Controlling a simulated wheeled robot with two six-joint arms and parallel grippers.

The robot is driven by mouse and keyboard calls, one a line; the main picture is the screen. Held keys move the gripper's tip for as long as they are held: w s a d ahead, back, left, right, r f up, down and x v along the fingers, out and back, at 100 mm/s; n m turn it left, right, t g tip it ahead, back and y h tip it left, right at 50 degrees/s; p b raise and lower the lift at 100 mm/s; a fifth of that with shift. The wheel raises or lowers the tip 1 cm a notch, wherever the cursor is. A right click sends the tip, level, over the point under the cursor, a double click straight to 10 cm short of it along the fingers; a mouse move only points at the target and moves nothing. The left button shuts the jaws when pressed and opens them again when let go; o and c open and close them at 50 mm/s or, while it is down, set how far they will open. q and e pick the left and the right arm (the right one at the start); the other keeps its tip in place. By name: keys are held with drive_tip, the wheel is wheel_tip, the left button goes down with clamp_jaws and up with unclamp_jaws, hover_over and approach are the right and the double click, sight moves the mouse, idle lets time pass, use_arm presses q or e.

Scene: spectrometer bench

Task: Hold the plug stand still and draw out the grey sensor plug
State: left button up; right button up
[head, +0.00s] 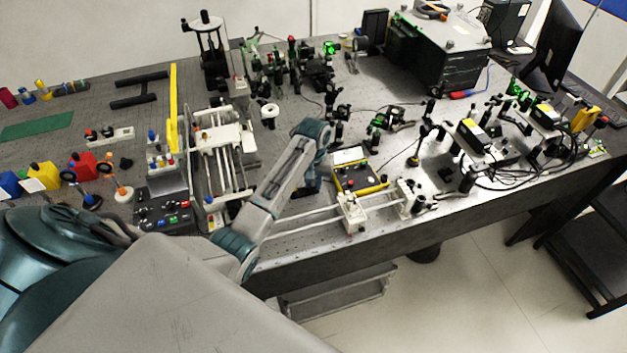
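My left arm reaches over the bench from the lower left. Its wrist bends down, and the dark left gripper (305,190) points at the bench top, left of a yellow-and-black control box (355,172). The fingers are small and partly hidden by my arm, so I cannot tell if they are open or hold anything. I cannot surely pick out the plug stand or the grey sensor plug. A low white block with small coloured tops (110,135) stands on the left side of the bench. My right gripper is not in view.
A white rail frame (220,155) stands left of my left arm. White blocks on rods (351,212) lie near the front edge. Optics and cables (480,160) crowd the right. A large dark instrument (440,50) stands at the back.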

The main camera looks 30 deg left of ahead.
use_arm(q)
clamp_jaws()
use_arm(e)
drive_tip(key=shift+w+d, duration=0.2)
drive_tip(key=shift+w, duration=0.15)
use_arm(q)
drive_tip(key=o, duration=0.9)
unclamp_jaws()
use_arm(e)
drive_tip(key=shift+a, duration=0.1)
